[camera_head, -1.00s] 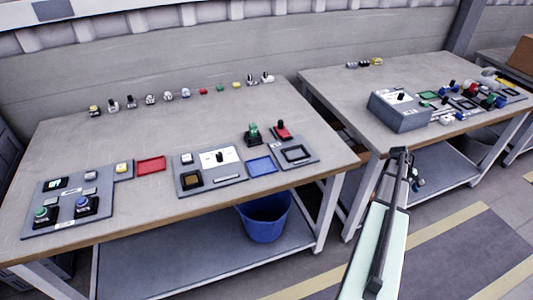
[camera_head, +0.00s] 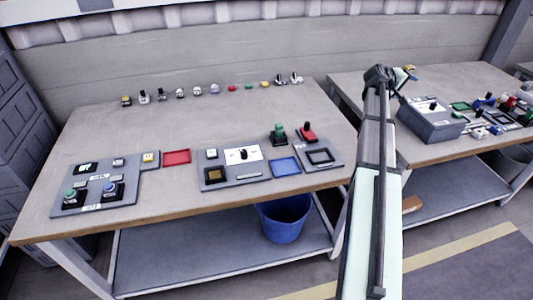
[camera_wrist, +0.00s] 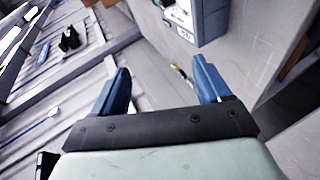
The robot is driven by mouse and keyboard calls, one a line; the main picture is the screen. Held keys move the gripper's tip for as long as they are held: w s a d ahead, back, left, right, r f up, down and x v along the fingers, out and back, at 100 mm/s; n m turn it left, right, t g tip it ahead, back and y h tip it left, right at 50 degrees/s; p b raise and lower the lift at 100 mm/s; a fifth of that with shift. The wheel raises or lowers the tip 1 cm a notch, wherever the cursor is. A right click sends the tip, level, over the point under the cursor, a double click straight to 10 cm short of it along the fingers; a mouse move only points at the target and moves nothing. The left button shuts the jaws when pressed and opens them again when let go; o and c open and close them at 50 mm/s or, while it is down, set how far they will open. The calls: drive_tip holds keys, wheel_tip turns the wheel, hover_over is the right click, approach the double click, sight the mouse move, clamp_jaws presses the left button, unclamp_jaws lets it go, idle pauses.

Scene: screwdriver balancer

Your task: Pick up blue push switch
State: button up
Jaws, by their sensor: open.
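A blue round push button (camera_head: 110,188) sits on a black base on the grey panel at the front left of the left table. A small bluish-white switch (camera_head: 215,88) stands in the row at the back of that table. Blue-topped parts (camera_head: 489,99) also show on the right table. I cannot tell for sure which is the blue push switch.
A grey box (camera_head: 432,125) with a black knob stands at the right table's left side. A middle panel (camera_head: 240,178) carries switches, with red (camera_head: 177,157) and blue (camera_head: 285,166) trays nearby. A blue bucket (camera_head: 284,222) is below. The left table's middle is clear.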

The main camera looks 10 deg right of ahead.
drive_tip(key=w+a+r+n+t, duration=0.1)
drive_tip(key=w+a+r+t, duration=0.1)
drive_tip(key=w+a+r, duration=0.4)
drive_tip(key=w+a+r+t, duration=0.2)
drive_tip(key=w+a+r, duration=0.15)
drive_tip(key=a, duration=0.45)
drive_tip(key=w+a+f+n+y, duration=0.2)
drive_tip(key=w+a+f, duration=0.1)
drive_tip(key=a, duration=1)
drive_tip(key=w+a+f+n+y, duration=0.1)
drive_tip(key=w+a+f+y, duration=0.15)
drive_tip(key=a, duration=1.15)
drive_tip(key=w+a+f+n+y, duration=0.2)
drive_tip(key=w+a+f, duration=0.15)
drive_tip(key=a, duration=0.95)
drive_tip(key=n+g+y, duration=0.7)
drive_tip(key=n, duration=0.4)
hover_over(108, 185)
drive_tip(key=shift+h, duration=0.25)
wheel_tip(108, 185, down, 13)
drive_tip(key=shift+d+f, duration=0.15)
drive_tip(key=shift+f, duration=0.05)
drive_tip(key=shift+a+f, duration=0.2)
drive_tip(key=shift+f, duration=2.55)
